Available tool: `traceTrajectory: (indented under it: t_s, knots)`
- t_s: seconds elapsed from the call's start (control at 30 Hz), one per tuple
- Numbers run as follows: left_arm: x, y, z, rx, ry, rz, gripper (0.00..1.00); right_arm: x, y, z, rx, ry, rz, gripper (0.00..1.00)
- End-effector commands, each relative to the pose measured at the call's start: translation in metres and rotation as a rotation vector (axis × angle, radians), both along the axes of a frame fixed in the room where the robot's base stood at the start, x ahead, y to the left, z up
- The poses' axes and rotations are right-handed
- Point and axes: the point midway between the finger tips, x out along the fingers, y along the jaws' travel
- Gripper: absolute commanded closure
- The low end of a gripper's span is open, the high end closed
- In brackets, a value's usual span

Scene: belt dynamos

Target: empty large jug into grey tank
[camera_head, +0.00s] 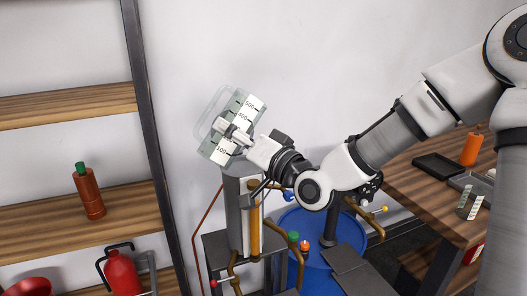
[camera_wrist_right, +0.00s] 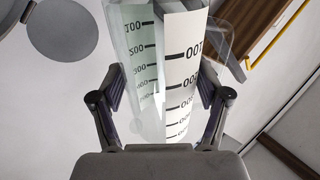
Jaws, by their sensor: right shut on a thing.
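The large jug (camera_head: 215,140) is clear, with a white scale strip and black marks. My right gripper (camera_head: 232,132) is shut on it and holds it in the air, leaning to the right, above a tall grey tank (camera_head: 235,215). In the right wrist view the jug (camera_wrist_right: 145,70) stands between the two fingers of the gripper (camera_wrist_right: 163,105), with its scale facing the camera. I cannot tell how much liquid is in it. The gripper hides part of the jug, and the jug's lower end is close to the tank's top. My left gripper is not in view.
A brown upright tube (camera_head: 255,220) and pipes with valves stand beside the tank. A blue barrel (camera_head: 350,232) is behind my right arm. A wooden table (camera_head: 415,185) at right bears a smaller marked jug (camera_head: 468,205) and an orange bottle (camera_head: 471,149). Shelves (camera_head: 130,212) stand at left.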

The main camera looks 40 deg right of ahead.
Motion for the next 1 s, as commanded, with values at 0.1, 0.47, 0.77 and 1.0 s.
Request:
traceTrajectory:
  t_s: [0.1, 0.47, 0.77, 1.0]
  knots:
    - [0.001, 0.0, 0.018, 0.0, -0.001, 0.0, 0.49, 0.0, -0.005, 0.018, -0.1, -0.004, -0.001, 0.86]
    - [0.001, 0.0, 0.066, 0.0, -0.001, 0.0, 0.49, 0.0, -0.015, 0.049, -0.293, -0.004, -0.001, 0.86]
    - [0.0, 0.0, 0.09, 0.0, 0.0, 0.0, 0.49, 0.0, -0.027, 0.057, -0.466, -0.006, -0.001, 0.86]
    - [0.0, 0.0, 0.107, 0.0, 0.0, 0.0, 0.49, 0.0, -0.039, 0.055, -0.635, -0.007, -0.001, 0.86]
